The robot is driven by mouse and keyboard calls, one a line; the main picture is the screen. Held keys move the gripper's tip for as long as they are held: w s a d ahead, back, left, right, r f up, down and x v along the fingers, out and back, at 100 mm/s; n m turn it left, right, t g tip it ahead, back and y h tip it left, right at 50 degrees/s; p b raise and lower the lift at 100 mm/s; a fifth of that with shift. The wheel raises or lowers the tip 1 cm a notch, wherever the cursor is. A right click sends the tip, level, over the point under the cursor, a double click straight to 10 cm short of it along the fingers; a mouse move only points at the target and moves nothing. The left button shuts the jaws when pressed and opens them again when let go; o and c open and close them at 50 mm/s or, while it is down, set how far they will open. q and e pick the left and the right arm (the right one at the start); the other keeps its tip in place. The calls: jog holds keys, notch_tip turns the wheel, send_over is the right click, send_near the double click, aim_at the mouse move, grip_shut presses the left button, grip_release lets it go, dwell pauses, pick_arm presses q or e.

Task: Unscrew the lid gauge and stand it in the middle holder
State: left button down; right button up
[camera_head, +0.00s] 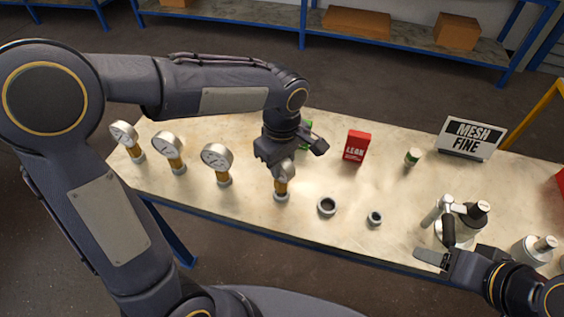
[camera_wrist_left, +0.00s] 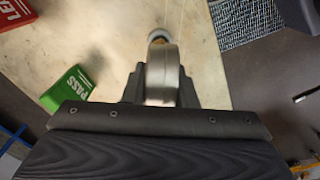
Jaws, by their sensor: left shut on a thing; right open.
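My left gripper (camera_head: 288,154) is shut on a gauge (camera_head: 281,186) with a brass-coloured stem and a grey lower end. In the left wrist view the gauge's round silver case (camera_wrist_left: 162,75) is edge-on between the fingers. I cannot tell whether its lower end touches the table or sits in a holder. A grey ring-shaped holder (camera_head: 327,206) stands empty to its right, with a smaller ring (camera_head: 375,218) further right. My right gripper (camera_head: 441,246) is open at the front of a pale vessel (camera_head: 460,228) with a dark-topped fitting; the gripper partly hides it.
Several similar gauges, including one (camera_head: 217,158), stand upright to the left. A green PASS box (camera_wrist_left: 70,88) is near my left gripper. Another vessel (camera_head: 532,252) is at right.

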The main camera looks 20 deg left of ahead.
pick_arm(q)
jog(key=shift+f+b, duration=0.9)
jog(key=shift+f, duration=0.35)
jog(key=c, duration=1.1)
grip_release()
notch_tip(320, 180, up, 7)
jog(key=shift+r, duration=0.45)
jog(key=shift+s+a, duration=0.1)
jog(key=shift+a, duration=0.05)
jog(key=s+a+f+m+t+h, duration=0.1)
jog(key=s+a+m+t, duration=0.1)
jog(key=s, duration=0.3)
jog(key=s+a+f+m+t+h, duration=0.1)
jog(key=s+a+m, duration=0.3)
jog(key=s, duration=0.1)
jog(key=s+a+f+m+t+h, duration=0.1)
jog(key=s+a+m+t, duration=0.1)
jog(key=s, duration=0.4)
jog(key=shift+a+f+m+t+h, duration=0.1)
jog(key=shift+a+m+t+h, duration=0.35)
jog(key=shift+m, duration=0.55)
